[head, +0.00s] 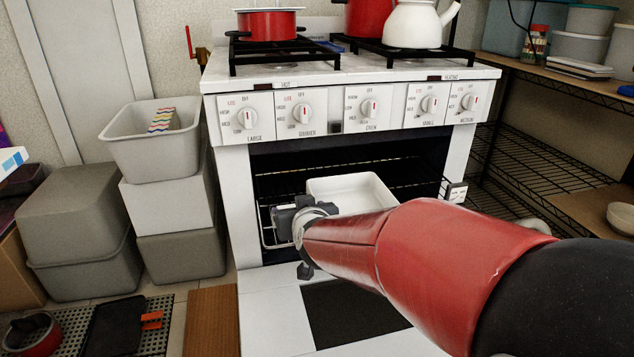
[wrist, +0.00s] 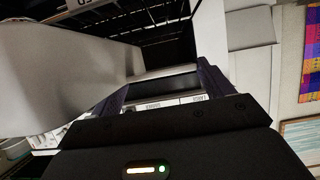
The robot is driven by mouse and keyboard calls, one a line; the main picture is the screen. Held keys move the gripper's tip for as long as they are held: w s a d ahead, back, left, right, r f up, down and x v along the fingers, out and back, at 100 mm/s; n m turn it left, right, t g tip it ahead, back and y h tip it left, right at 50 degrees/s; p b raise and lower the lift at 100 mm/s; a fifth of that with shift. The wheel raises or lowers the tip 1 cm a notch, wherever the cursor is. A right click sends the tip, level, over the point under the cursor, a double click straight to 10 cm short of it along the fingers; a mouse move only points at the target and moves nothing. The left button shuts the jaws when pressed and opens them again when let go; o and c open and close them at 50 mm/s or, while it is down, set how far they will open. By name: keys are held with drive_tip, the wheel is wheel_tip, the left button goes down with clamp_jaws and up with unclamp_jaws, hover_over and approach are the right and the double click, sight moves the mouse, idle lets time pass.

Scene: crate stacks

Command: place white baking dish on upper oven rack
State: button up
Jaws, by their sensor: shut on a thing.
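The white baking dish (head: 352,188) is inside the open oven, roughly level and reaching into its cavity. It also shows large at the left of the wrist view (wrist: 62,75). My gripper (head: 297,214) is at the dish's front left in the head view. In the wrist view my gripper (wrist: 166,74) is shut on the dish's rim. The wire oven rack (head: 425,187) shows at the sides of the dish. My arm hides the dish's front right and part of the rack. I cannot tell whether the dish touches the rack.
The white oven (head: 222,190) has its door (head: 268,318) folded down in front. Red pots (head: 268,24) and a white kettle (head: 412,24) stand on the stove top. Grey crates (head: 150,140) are stacked at the left. Wire shelves (head: 540,160) stand at the right.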

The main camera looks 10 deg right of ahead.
drive_tip(key=w+p, duration=0.1)
drive_tip(key=w, duration=1.5)
drive_tip(key=shift+r, duration=0.1)
drive_tip(key=shift+s+f, duration=0.1)
drive_tip(key=shift+f, duration=1.65)
drive_tip(key=shift+f+b, duration=0.15)
drive_tip(key=shift+b, duration=0.25)
drive_tip(key=o, duration=1.6)
